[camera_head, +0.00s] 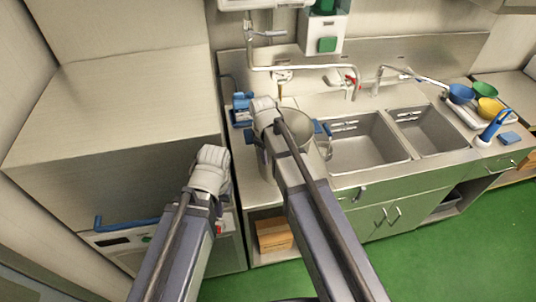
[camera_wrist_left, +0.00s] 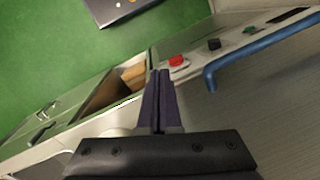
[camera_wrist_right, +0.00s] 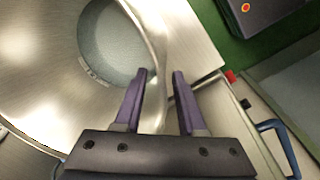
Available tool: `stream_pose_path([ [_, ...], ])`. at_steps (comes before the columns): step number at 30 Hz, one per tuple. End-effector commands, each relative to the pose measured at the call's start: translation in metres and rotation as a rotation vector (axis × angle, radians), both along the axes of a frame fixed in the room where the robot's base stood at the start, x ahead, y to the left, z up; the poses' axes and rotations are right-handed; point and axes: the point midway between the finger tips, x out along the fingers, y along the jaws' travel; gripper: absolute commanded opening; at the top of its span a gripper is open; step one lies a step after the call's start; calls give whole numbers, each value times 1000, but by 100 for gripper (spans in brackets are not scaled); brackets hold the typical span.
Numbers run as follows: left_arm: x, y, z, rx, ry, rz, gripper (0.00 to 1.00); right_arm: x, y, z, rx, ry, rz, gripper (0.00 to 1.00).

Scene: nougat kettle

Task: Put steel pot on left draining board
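The steel pot (camera_head: 312,152) stands on the left draining board (camera_head: 248,152), left of the sinks, partly hidden by my right arm in the head view. Its wide metal interior fills the left of the right wrist view (camera_wrist_right: 45,65). My right gripper (camera_wrist_right: 160,85) is open at the pot's rim, with the pot wall seemingly between its fingers; contact cannot be told. My left gripper (camera_wrist_left: 159,85) is shut and empty. It hangs in front of the machine left of the counter (camera_head: 208,170), apart from the pot.
Two sink basins (camera_head: 365,145) lie right of the pot, with faucets (camera_head: 353,88) behind. Blue items (camera_head: 241,105) sit at the draining board's back left. Coloured bowls (camera_head: 461,94) stand at the far right. A blue handle (camera_wrist_left: 250,55) projects near my left gripper.

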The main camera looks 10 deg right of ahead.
Motion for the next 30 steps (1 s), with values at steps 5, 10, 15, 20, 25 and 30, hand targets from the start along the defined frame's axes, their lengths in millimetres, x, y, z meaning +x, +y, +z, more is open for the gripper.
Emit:
stream_pose_path([
  [5,0,0,4,0,0,1,0,0,0,4,0,0,0,40],
  [10,0,0,16,-1,0,3,0,-1,1,16,0,0,0,40],
  [15,0,0,37,-1,0,5,0,-3,3,37,0,0,0,40],
  [20,0,0,62,-1,1,4,0,-5,5,62,0,0,1,40],
  [25,-1,0,87,0,2,2,0,-8,7,87,0,0,1,40],
  [30,-1,0,110,0,3,2,0,-10,9,110,0,0,1,40],
])
